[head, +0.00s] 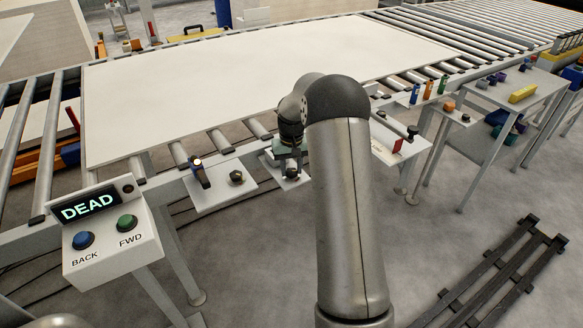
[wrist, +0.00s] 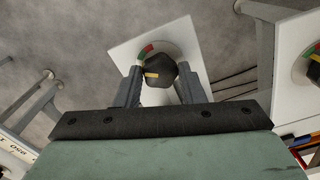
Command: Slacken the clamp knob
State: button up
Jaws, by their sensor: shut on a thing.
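My gripper (wrist: 160,85) has its two fingers on either side of a black faceted knob (wrist: 158,68) and is shut on it. The knob has an orange mark on its top, pointing left in the wrist view. It sits on a white plate (wrist: 125,53), over a dial with red and green parts, partly hidden under the knob. In the head view my gripper (head: 290,158) is at a small white shelf on the conveyor's near side, partly hidden by my arm. I cannot read a label there naming the clamp.
Another dark knob (head: 236,177) stands on the shelf to the left, beside a small lit device (head: 200,172). A control box (head: 110,235) reading DEAD has blue BACK and green FWD buttons. A large white sheet (head: 260,75) lies on the rollers.

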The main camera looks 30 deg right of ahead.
aim_at(291, 171)
jog(key=shift+n, duration=1.1)
jog(key=o, duration=1)
notch_tip(291, 171, up, 17)
jog(key=shift+r, duration=0.2)
